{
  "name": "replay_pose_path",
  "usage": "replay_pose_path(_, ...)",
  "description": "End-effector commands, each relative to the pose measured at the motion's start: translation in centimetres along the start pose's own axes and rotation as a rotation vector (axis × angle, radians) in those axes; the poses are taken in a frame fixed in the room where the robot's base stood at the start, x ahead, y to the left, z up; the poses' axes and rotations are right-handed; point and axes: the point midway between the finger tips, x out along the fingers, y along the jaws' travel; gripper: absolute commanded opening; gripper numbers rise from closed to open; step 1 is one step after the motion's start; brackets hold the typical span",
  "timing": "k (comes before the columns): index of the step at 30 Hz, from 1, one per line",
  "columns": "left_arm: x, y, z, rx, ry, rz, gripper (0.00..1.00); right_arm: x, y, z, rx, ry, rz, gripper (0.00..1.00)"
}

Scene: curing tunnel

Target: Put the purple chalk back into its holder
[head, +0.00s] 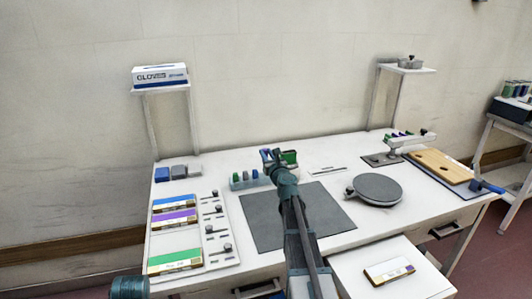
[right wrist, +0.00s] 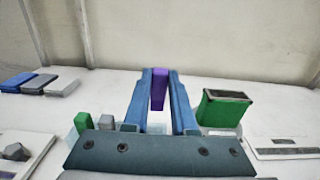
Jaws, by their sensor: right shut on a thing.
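The purple chalk (right wrist: 159,88) is upright between the two blue fingers of my right gripper (right wrist: 160,80), which is shut on it. In the head view the right gripper (head: 271,156) is at the back middle of the table, at the right end of the pale chalk holder (head: 252,184). My left gripper is out of view.
A green box (right wrist: 224,110) stands close to the right of the fingers. A dark mat (head: 270,225) lies in front of the holder. Blue and grey blocks (head: 178,173) lie at the back left. A round grey plate (head: 377,189) stands to the right.

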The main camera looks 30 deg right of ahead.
Motion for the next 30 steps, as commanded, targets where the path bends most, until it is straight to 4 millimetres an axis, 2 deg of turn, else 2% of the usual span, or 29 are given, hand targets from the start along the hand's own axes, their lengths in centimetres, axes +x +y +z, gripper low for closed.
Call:
replay_pose_path(8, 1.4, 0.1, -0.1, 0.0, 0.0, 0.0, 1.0, -0.1, 0.1, -1.4, 0.0, 0.0, 0.002, 0.0)
replay_pose_path(18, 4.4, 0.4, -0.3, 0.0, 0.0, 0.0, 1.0, -0.1, 0.1, -4.5, 0.0, 0.0, 0.003, 0.0)
replay_pose_path(30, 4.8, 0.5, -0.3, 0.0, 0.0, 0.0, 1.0, -0.1, 0.1, -4.8, 0.0, 0.0, 0.003, 0.0)
